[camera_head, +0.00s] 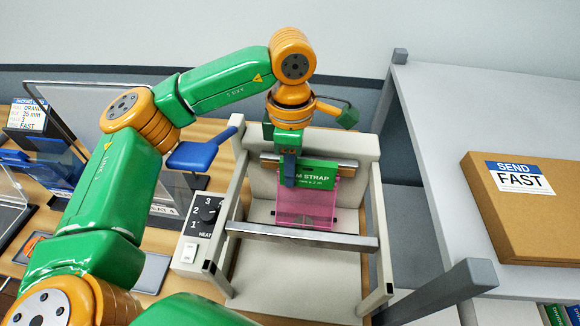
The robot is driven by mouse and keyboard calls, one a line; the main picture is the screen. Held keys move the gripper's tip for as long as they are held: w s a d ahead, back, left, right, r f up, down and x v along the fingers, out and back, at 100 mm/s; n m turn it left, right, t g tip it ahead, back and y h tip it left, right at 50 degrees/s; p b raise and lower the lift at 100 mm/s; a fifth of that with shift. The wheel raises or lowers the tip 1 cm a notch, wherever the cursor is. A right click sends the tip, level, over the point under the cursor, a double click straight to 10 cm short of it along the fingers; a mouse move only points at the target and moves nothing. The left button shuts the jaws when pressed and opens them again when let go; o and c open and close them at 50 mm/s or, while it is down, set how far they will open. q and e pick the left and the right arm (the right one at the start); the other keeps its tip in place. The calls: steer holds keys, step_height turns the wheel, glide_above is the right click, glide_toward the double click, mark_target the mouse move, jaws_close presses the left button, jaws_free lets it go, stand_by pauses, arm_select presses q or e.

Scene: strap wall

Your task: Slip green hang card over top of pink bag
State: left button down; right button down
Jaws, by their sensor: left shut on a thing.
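A green hang card (318,175) with white lettering, partly reading "M STRAP", is at the upper part of the pink bag (306,204). The pink bag is see-through and stands in the frame of the beige sealing machine (266,183), behind its front metal bar. My left gripper (289,180) comes down from above and is shut on the green hang card at its left end. The card overlaps the bag's top edge in this view; whether it sits around the bag or only in front of it I cannot tell. My right gripper is not in view.
A metal bar (300,236) crosses in front of the bag. A brown "SEND FAST" box (530,220) lies on the grey shelf at right.

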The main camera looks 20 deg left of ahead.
arm_select(q)
steer(key=shift+f, duration=0.25)
steer(key=c, duration=0.7)
jaws_free()
steer(key=shift+o, duration=0.2)
steer(key=shift+s+r, duration=0.1)
steer(key=shift+s, duration=0.05)
steer(key=r+p, duration=0.2)
steer(key=r, duration=0.1)
steer(key=r+p, duration=0.2)
steer(key=r, duration=0.1)
steer(key=r+p, duration=0.2)
steer(key=r, duration=0.1)
steer(key=shift+w, duration=0.25)
steer(key=shift+f, duration=0.1)
